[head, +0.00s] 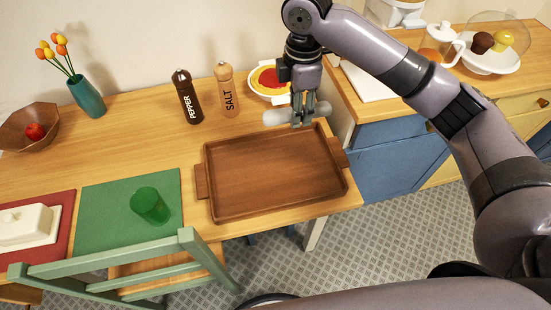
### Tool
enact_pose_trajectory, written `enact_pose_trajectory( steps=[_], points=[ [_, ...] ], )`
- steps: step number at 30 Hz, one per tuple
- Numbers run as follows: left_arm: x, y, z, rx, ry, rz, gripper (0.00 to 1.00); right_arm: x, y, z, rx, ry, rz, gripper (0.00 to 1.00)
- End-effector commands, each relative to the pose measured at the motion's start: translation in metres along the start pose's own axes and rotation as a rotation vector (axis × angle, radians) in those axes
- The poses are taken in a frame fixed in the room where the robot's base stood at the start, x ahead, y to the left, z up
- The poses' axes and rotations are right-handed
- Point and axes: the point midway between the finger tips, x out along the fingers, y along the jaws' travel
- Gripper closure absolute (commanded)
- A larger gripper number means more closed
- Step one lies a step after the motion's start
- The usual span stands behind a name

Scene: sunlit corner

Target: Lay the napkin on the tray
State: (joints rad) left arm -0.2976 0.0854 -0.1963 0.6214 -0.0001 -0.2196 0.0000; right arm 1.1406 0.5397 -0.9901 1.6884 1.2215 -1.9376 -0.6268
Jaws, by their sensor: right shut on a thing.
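The brown wooden tray (272,178) lies on the table with a handle at its left and right ends, and its floor looks bare. My right gripper (298,118) reaches down over the tray's far edge. It is shut on a pale grey rolled thing, which looks like the napkin (275,117); its two ends stick out on either side of the fingers. The fingers hide its middle. I cannot tell whether it touches the tray's rim. My left gripper is not in view.
Behind the tray stand a pepper mill (187,97), a salt mill (227,89) and a dish with red filling (268,81). A green glass (150,206) is on a green mat (100,194) to the left. A green chair (105,266) stands in front.

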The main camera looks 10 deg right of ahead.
Motion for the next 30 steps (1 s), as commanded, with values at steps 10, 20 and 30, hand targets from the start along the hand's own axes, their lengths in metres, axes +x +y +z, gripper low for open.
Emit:
enact_pose_trajectory(
  steps=[10, 20, 30],
  points=[
    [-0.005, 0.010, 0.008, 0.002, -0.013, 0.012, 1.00, 0.084, -0.002, 0.000, -0.006, -0.002, -0.007, 0.92],
    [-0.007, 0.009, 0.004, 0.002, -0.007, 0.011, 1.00, 0.148, -0.001, 0.000, -0.005, -0.001, -0.002, 0.92],
    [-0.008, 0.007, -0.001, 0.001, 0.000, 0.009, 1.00, 0.184, -0.002, 0.000, -0.005, -0.002, -0.004, 0.92]
  ],
)
